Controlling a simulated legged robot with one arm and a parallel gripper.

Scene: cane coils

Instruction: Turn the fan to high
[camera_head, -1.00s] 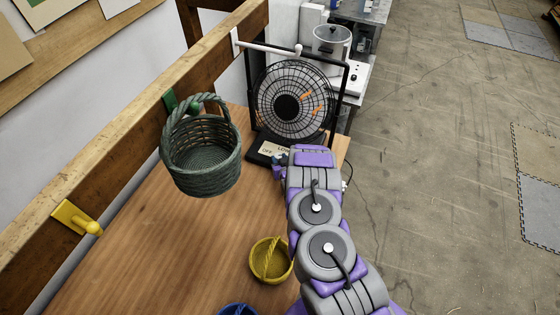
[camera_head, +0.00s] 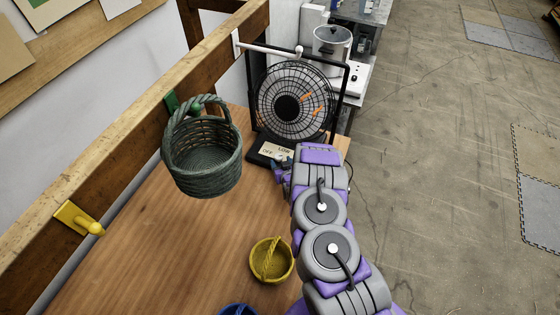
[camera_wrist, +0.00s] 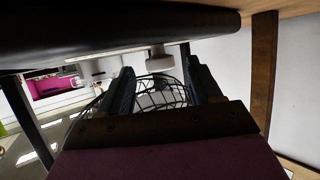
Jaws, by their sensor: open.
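The black fan (camera_head: 290,103) with a round wire cage and orange marks stands at the far end of the wooden table. A pale label (camera_head: 277,151) on its dark base shows LOW and what looks like OFF; the rest is hidden behind my arm. My gripper (camera_head: 281,168) is at the front of the fan base, mostly hidden by my wrist in the head view. In the wrist view, my gripper (camera_wrist: 160,72) has its two dark fingers apart, with the wire cage (camera_wrist: 160,95) visible between them. I cannot tell whether a finger touches the base or its switch.
A green basket (camera_head: 203,165) hangs from a green peg on the wooden rail, left of my arm. A yellow basket (camera_head: 286,268) sits on the table (camera_head: 170,235) beside my arm. A blue basket shows at the bottom edge. A yellow peg (camera_head: 78,218) is on the rail.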

